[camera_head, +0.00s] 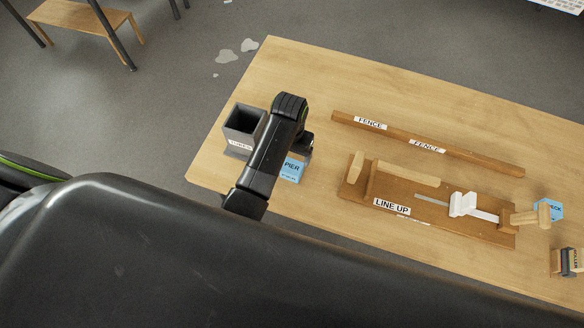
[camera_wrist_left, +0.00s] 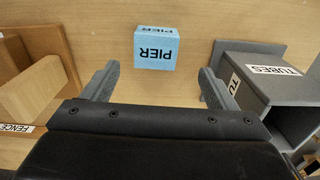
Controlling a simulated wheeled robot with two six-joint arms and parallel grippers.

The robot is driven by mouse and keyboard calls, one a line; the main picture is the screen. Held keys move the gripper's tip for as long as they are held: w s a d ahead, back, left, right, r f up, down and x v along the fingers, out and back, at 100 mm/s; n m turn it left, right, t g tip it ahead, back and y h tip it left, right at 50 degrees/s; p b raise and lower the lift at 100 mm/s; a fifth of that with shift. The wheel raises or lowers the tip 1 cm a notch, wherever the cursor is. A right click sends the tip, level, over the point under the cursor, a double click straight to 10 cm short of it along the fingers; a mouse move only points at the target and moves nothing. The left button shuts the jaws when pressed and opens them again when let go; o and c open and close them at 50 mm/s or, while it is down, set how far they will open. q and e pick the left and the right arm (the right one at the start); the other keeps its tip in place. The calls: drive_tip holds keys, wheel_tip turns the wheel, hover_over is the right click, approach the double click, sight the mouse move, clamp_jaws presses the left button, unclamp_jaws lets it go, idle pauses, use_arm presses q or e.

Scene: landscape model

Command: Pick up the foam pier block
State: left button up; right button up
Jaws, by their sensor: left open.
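The foam pier block is a small light-blue block labelled PIER (camera_head: 291,169). It sits on the wooden table, partly hidden behind my left arm in the head view. In the left wrist view the pier block (camera_wrist_left: 156,48) lies ahead of my left gripper (camera_wrist_left: 158,84), between the lines of its two fingers and apart from them. The left gripper is open and empty. In the head view its fingers are mostly hidden by the arm. My right gripper is not in view.
A grey TUBES box (camera_head: 244,127) stands just left of the block; it also shows in the wrist view (camera_wrist_left: 262,85). A LINE UP wooden jig (camera_head: 350,200) and a long FENCE strip (camera_head: 480,156) lie to the right. A blue block (camera_head: 553,207) is at far right.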

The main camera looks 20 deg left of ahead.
sight(292, 167)
use_arm(q)
drive_tip(key=shift+d+f+p, duration=0.15)
drive_tip(key=shift+f+p, duration=0.2)
drive_tip(key=shift+f, duration=1.8)
drive_tip(key=shift+d+f+p, duration=0.15)
drive_tip(key=shift+f+p, duration=0.15)
drive_tip(key=shift+f, duration=1.85)
drive_tip(key=shift+c, duration=0.3)
drive_tip(key=c, duration=1)
